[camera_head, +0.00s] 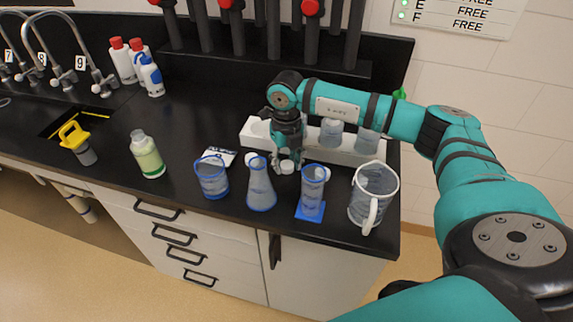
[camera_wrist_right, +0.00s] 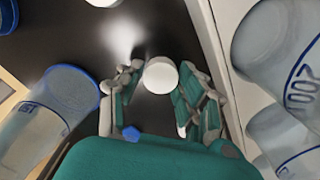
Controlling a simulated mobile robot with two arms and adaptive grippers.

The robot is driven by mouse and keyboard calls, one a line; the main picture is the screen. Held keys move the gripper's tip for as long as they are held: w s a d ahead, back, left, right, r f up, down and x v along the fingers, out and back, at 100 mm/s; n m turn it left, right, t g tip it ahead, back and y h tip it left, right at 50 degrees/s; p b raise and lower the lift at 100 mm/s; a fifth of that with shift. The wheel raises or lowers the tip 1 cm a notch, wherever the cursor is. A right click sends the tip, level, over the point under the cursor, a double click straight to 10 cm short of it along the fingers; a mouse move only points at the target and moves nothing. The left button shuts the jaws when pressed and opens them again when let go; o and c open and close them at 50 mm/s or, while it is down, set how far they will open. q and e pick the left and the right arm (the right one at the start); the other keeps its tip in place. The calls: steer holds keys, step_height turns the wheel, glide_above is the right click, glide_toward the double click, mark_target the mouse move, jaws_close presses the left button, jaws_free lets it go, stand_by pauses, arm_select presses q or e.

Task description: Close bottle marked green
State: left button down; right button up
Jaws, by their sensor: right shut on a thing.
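The bottle with green contents and a green band (camera_head: 147,158) stands upright on the black bench, left of the glassware. Its pale neck points up and I make out no separate cap on it. My right gripper (camera_head: 286,164) reaches down to the bench behind the flask and beakers, well right of the bottle. In the right wrist view the right gripper (camera_wrist_right: 160,92) is shut on a small white cap (camera_wrist_right: 160,73) between its fingertips. The cap also shows in the head view (camera_head: 287,168). My left gripper is not in view.
Beakers (camera_head: 212,178), a conical flask (camera_head: 260,188) and a jug (camera_head: 372,195) line the front edge. A white rack (camera_head: 348,153) stands behind my right gripper. A yellow-topped container (camera_head: 76,140) is at the left. Wash bottles (camera_head: 150,76) stand at the back.

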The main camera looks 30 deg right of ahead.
mark_target(287, 165)
step_height(287, 165, up, 10)
steer(key=b, duration=0.2)
stand_by(0.4)
